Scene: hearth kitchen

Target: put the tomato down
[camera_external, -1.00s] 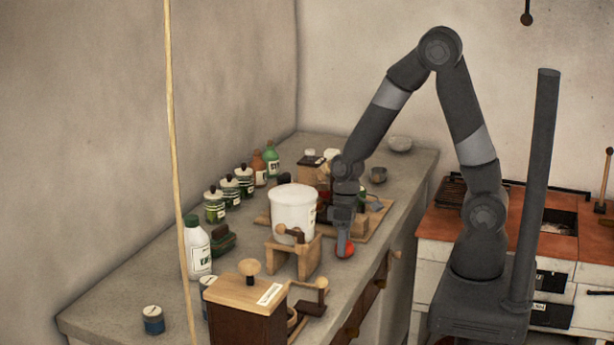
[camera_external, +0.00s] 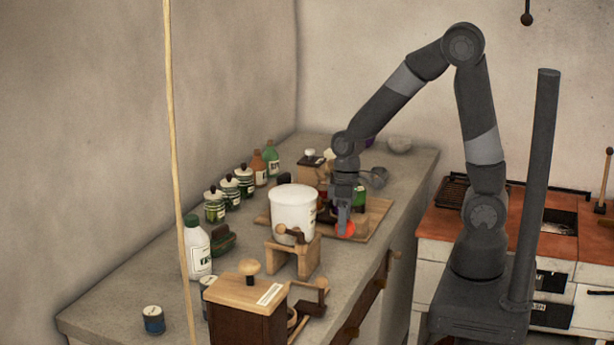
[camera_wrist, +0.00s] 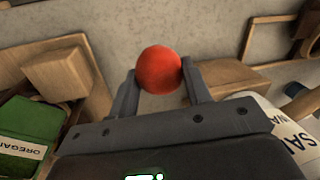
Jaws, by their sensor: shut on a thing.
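The tomato (camera_external: 346,229) is a small red ball. It also shows in the wrist view (camera_wrist: 160,70), held between the two fingertips. My gripper (camera_external: 343,222) is shut on it, and its two grey fingers show in the wrist view (camera_wrist: 159,90) on either side of the tomato. In the external view the tomato is over the counter, right of the white tub and near the front edge of the wooden board. Bare grey counter shows behind the tomato in the wrist view. I cannot tell whether the tomato touches the surface below.
The white tub (camera_external: 292,212) stands close left of my gripper, with a small wooden stand (camera_external: 292,262) in front. A wooden board (camera_external: 378,212) lies beside my gripper, with a green oregano box (camera_wrist: 28,130) nearby. A wooden grinder (camera_external: 246,300) stands nearer. Grey counter (camera_external: 345,275) is clear in front.

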